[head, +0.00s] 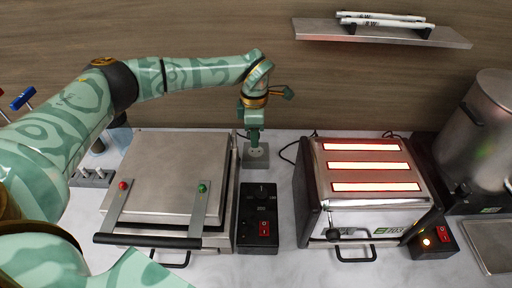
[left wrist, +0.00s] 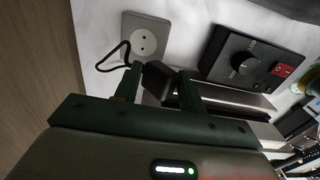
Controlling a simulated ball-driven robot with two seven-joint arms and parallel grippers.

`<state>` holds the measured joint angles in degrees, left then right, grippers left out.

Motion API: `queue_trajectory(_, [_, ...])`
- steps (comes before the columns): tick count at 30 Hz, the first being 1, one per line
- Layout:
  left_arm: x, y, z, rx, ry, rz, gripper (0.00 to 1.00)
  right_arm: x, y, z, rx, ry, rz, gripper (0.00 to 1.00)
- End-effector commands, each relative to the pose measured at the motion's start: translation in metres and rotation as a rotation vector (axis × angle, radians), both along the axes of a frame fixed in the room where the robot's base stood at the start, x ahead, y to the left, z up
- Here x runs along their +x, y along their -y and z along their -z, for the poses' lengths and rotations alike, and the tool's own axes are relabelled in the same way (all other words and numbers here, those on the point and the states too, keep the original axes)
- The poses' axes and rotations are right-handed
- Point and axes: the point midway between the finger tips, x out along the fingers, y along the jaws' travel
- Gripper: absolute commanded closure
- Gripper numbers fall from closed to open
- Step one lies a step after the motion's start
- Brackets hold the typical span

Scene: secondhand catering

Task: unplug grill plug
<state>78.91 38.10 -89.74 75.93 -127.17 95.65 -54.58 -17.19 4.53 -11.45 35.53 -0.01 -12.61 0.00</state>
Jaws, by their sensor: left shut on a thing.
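My left gripper (head: 254,137) reaches down over the grey socket box (head: 257,157) on the worktop, behind the gap between two appliances. In the left wrist view its fingers (left wrist: 160,85) are shut on a black plug (left wrist: 157,78). The socket box (left wrist: 148,36) shows its round face with bare holes there, and the plug looks apart from it. A black cable (left wrist: 112,57) loops beside the plug. A flat-lidded contact grill (head: 165,175) stands at left, and an appliance with glowing slots (head: 362,165) at right. Which appliance the cable belongs to is unclear.
A black control box (head: 258,218) with a knob and red switch stands in front of the socket. A steel urn (head: 490,125) stands at far right. A wall shelf (head: 385,35) holds white rolls. Bare worktop (head: 275,180) shows between the appliances.

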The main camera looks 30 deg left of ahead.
Motion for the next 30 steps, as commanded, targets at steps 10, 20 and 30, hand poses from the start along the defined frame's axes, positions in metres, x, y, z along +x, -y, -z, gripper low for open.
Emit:
queue_trajectory(10, [-0.005,0.01,-0.002,0.0,0.001,0.002,0.96,0.001,0.0,-0.008,0.0,0.003,0.0,1.0])
queue_trajectory(20, [-0.014,0.023,-0.002,0.0,0.0,0.002,0.96,0.003,0.0,-0.017,0.0,0.006,0.0,1.0])
queue_trajectory(30, [-0.023,0.037,-0.002,0.0,0.0,0.001,0.96,0.004,0.0,-0.026,0.0,0.009,0.0,1.0])
